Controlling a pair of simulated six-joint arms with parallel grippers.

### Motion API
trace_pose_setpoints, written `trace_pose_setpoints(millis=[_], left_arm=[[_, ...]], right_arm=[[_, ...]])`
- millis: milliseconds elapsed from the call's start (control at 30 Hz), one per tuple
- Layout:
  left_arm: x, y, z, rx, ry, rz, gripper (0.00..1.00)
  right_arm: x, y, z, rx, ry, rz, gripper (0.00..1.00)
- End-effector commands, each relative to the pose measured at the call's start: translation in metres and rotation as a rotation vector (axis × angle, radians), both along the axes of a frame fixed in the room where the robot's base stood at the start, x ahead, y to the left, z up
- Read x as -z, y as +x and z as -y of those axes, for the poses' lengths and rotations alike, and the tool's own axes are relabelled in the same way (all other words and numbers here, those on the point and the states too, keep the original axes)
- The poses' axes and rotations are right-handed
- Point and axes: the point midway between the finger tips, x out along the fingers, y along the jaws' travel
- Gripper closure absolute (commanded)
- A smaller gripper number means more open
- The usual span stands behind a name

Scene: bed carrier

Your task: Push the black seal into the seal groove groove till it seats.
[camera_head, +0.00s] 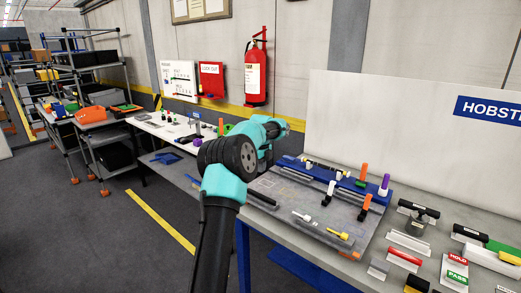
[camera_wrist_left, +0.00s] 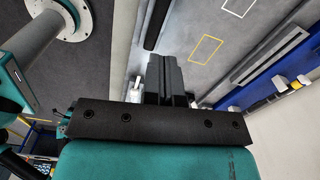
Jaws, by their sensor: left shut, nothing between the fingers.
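A black strip (camera_head: 262,200), which looks like the black seal, lies along the left side of the grey bed plate (camera_head: 290,212). In the left wrist view a long dark strip (camera_wrist_left: 158,22) runs along the plate's edge, beyond the fingertips. I cannot tell whether it lies in a groove; the groove itself is not clear. My left gripper (camera_wrist_left: 165,65) is shut and empty, its dark fingers together over the plate near the strip's end. In the head view my wrist hides the fingers. Whether they touch anything cannot be told. My right gripper is out of view.
A blue rail (camera_head: 335,173) with pegs and clamps runs along the plate's back. Clamps with orange (camera_head: 366,202) and purple (camera_head: 384,186) handles stand at its right. Several loose parts and a HOLD/PASS card (camera_head: 456,270) lie further right. A white panel (camera_head: 420,130) stands behind.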

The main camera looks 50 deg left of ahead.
Motion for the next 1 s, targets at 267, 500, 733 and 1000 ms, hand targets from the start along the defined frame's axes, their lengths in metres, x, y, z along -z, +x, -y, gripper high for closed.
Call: trace_pose_setpoints(millis=[267,500,733,1000], left_arm=[[-0.055,0.001,0.0,0.0,0.002,0.004,1.0],[-0.082,0.0,0.0,0.0,0.0,0.001,1.0],[-0.087,0.0,0.0,0.0,0.0,-0.001,1.0],[-0.082,0.002,0.003,0.004,-0.007,-0.004,1.0]], right_arm=[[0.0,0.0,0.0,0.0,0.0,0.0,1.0],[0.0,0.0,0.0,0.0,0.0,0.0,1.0],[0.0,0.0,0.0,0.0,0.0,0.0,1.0],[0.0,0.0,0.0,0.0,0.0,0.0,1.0]])
